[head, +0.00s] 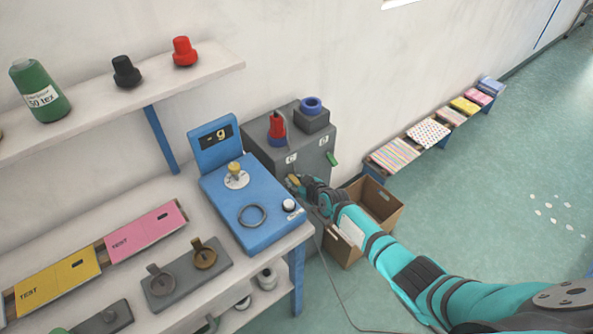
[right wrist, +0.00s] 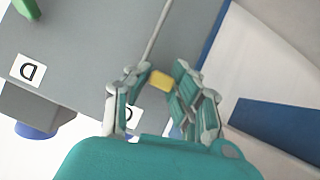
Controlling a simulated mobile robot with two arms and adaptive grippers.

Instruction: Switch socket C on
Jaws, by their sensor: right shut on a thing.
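The grey cabinet (head: 299,157) stands beyond the blue machine and has two small white labels on its front. In the right wrist view one label (right wrist: 28,70) reads D; the other label (right wrist: 131,113) is partly hidden by my fingers, so its letter is unclear. A green piece (head: 332,158) sticks out near the right label. My right gripper (head: 292,182) is at the cabinet's front, below the left label. In the right wrist view its fingers (right wrist: 158,82) are shut on a small yellow piece (right wrist: 161,81). No switch position is readable. My left gripper is out of view.
The blue machine (head: 246,207) is close on the left. An open cardboard box (head: 388,207) stands below my right arm. A thin cable (head: 330,262) hangs toward the floor.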

